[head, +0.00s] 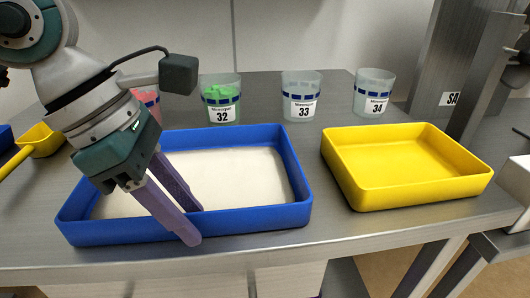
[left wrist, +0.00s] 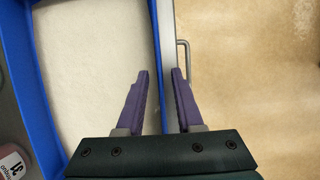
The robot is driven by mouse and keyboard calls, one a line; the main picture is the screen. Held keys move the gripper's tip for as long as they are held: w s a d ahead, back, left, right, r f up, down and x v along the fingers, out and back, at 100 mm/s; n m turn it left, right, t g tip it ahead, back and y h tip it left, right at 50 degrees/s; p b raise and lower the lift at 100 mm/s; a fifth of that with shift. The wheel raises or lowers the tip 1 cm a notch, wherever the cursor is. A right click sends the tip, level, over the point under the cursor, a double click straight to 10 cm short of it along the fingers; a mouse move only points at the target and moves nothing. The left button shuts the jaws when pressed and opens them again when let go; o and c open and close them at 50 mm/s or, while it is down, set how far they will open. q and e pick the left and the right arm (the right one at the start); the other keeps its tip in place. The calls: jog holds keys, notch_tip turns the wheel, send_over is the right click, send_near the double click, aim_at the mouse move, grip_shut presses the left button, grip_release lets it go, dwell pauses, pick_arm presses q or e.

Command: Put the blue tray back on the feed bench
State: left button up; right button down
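The blue tray (head: 270,218) stands on the grey metal bench, with a layer of white material inside. My left gripper (head: 193,224) points down at the tray's front wall, one finger on the inner side and one in front of the wall. In the left wrist view the blue rim (left wrist: 165,60) runs between the two purple fingers (left wrist: 159,75), which are apart with gaps showing. The feed bench cannot be told apart by any label. My right gripper does not show.
A yellow tray (head: 365,200) stands right of the blue one, empty. Labelled cups 32 (head: 222,100), 33 (head: 301,98) and 34 (head: 372,95) stand behind, with a pink-filled cup (head: 150,103) partly hidden. A yellow scoop (head: 38,142) lies left. A metal post (head: 455,60) rises at right.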

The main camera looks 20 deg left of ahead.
pick_arm(q)
jog(key=shift+r, duration=0.1)
jog(key=p+v, duration=0.1)
jog(key=v, duration=1.1)
